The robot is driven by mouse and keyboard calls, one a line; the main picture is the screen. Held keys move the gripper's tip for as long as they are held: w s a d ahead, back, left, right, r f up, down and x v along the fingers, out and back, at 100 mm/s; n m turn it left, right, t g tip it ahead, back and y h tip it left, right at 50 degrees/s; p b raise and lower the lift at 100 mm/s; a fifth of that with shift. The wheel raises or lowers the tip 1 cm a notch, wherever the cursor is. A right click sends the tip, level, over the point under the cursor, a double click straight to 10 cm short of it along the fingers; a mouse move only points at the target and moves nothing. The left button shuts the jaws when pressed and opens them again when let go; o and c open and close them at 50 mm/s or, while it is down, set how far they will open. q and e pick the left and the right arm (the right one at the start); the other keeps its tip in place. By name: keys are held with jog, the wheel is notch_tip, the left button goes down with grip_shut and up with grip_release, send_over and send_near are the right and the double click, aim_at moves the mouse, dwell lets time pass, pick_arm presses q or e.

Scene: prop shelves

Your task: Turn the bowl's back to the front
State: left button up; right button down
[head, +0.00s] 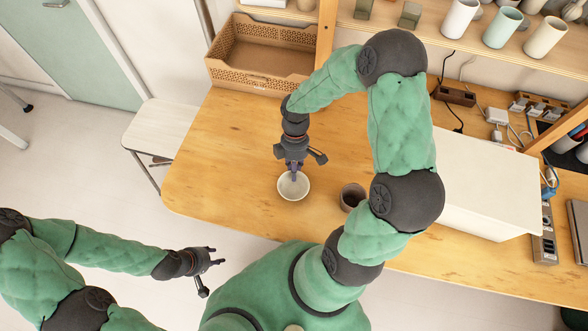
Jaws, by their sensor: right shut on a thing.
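A small white bowl (293,191) stands upright on the wooden table near its front edge, with its inside facing up. My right gripper (294,173) reaches down over the bowl from behind and is shut on its far rim. The fingertips hide part of that rim. I cannot tell which side of the bowl is its back. My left gripper (218,256) is away from the table, over the floor at the lower left. Its fingers look apart with nothing between them.
A dark cup (352,196) stands just right of the bowl. A large white box (482,185) is further right. A brown crate (232,77) is at the back left, and a shelf with several cups (502,27) is above. The table left of the bowl is clear.

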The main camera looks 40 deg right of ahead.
jog(key=shift+s+f, duration=0.15)
jog(key=shift+f, duration=0.1)
jog(key=c, duration=1.1)
grip_release()
jog(key=shift+c, duration=0.2)
jog(key=shift+r, duration=0.1)
jog(key=v, duration=1.2)
